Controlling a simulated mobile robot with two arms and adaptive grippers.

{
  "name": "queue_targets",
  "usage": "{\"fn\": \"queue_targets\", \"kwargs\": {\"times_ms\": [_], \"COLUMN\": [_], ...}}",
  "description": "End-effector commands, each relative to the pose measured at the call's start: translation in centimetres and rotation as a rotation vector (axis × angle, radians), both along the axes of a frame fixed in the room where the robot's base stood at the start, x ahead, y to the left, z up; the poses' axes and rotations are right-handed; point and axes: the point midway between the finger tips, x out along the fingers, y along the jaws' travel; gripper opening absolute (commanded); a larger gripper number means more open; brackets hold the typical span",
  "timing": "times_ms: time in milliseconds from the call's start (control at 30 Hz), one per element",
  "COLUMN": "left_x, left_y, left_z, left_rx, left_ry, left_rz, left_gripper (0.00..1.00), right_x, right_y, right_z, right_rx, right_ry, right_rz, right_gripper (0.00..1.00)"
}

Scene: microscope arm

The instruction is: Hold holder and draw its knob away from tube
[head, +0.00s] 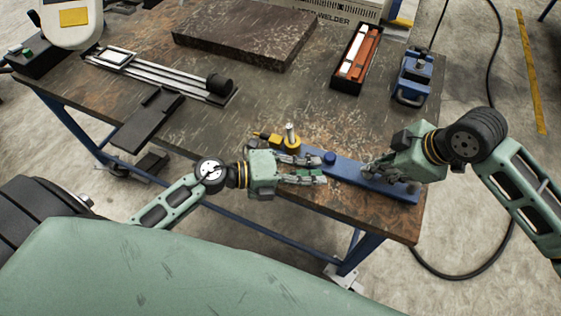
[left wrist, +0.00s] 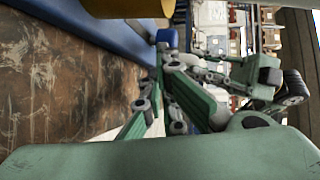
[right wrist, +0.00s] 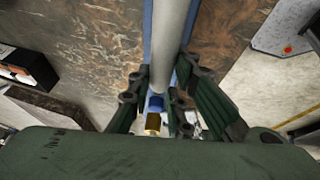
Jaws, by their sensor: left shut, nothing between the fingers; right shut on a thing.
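The holder is a long blue bar (head: 345,170) lying at the table's front right edge. Near its left end stands a short silver tube (head: 290,132) in a yellow part (head: 290,144). A blue knob (head: 329,157) sits on the bar right of the tube; it also shows in the left wrist view (left wrist: 167,37). My left gripper (head: 325,169) is shut and empty, its tips close to the knob; contact is unclear. My right gripper (head: 364,172) is shut on the holder. In the right wrist view a grey cylindrical piece (right wrist: 174,40) runs between its fingers.
A dark slab (head: 245,38), an open box with orange and white contents (head: 357,58) and a blue vise-like tool (head: 411,75) stand behind. A railed slide (head: 160,75) and black plates (head: 148,118) lie at left. The middle of the table is clear.

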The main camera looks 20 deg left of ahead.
Motion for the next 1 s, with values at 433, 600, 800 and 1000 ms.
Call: {"fn": "queue_targets", "kwargs": {"times_ms": [433, 600, 800, 1000], "left_x": [-5.2, -6.0, -6.2, -6.1], "left_y": [8.1, 9.3, 9.6, 9.6], "left_z": [1.5, 2.0, 2.1, 2.1], "left_rx": [0.006, 0.004, 0.004, 0.004], "left_ry": [0.001, -0.001, -0.003, -0.003], "left_rz": [0.007, 0.006, 0.007, 0.007], "left_gripper": [0.0, 0.0, 0.0, 0.0], "right_x": [0.4, 0.4, 0.4, 0.4], "right_y": [-0.2, -0.2, -0.2, -0.3], "right_z": [0.3, 0.4, 0.4, 0.3], "right_rx": [0.001, 0.001, 0.001, 0.0], "right_ry": [-0.009, -0.009, -0.009, -0.009], "right_rz": [-0.008, -0.009, -0.009, -0.009], "right_gripper": [0.0, 0.0, 0.0, 0.25]}}
